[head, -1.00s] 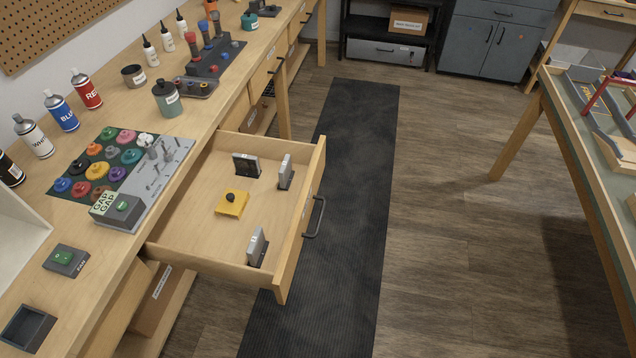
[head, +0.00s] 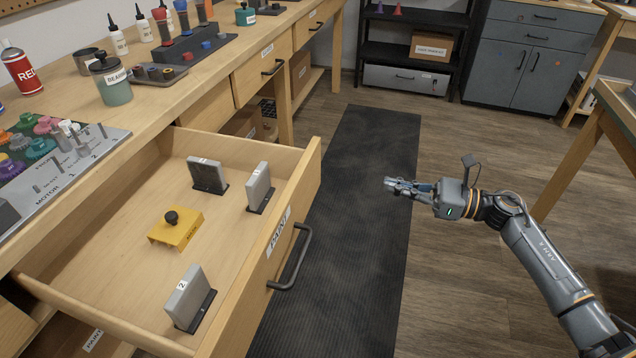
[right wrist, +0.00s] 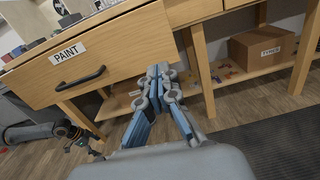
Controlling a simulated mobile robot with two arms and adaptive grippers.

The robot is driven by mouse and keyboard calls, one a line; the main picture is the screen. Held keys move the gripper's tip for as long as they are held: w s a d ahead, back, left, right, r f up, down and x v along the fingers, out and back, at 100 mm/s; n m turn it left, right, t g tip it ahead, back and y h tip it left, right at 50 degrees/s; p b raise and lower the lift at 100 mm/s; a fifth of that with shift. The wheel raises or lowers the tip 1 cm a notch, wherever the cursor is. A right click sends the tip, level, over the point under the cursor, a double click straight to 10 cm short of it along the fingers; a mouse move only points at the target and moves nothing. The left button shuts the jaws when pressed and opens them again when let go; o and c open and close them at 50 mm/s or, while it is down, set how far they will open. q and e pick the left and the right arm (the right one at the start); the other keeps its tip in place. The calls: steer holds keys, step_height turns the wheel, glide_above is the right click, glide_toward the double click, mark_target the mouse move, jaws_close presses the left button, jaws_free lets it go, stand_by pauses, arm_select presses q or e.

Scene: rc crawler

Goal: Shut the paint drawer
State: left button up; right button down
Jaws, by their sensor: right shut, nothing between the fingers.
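The paint drawer (head: 110,245) is pulled far out of the workbench at the left in the head view. Its front has a PAINT label (head: 278,232) and a dark bar handle (head: 290,258). The drawer front also shows in the right wrist view (right wrist: 120,67), with its handle (right wrist: 80,78). My right gripper (head: 388,184) is shut and empty, out in front of the drawer and to the right of the handle, apart from it. Its closed fingers (right wrist: 160,72) show in the right wrist view. My left gripper is not seen in the head view.
Inside the drawer are a yellow block with a black knob (head: 178,230) and grey upright plates on dark stands, one of them here (head: 187,296). A dark mat (head: 365,165) covers the floor before the bench. A table (head: 612,120) stands at right.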

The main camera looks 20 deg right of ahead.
steer(key=n, duration=0.1)
steer(key=p, duration=0.2)
glide_toward(316, 171)
steer(key=x, duration=0.6)
steer(key=shift+w, duration=0.2)
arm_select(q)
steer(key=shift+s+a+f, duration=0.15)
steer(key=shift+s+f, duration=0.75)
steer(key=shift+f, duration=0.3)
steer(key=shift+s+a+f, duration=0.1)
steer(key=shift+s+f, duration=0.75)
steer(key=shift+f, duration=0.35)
arm_select(e)
steer(key=shift+w+a, duration=0.25)
steer(key=shift+a, duration=0.1)
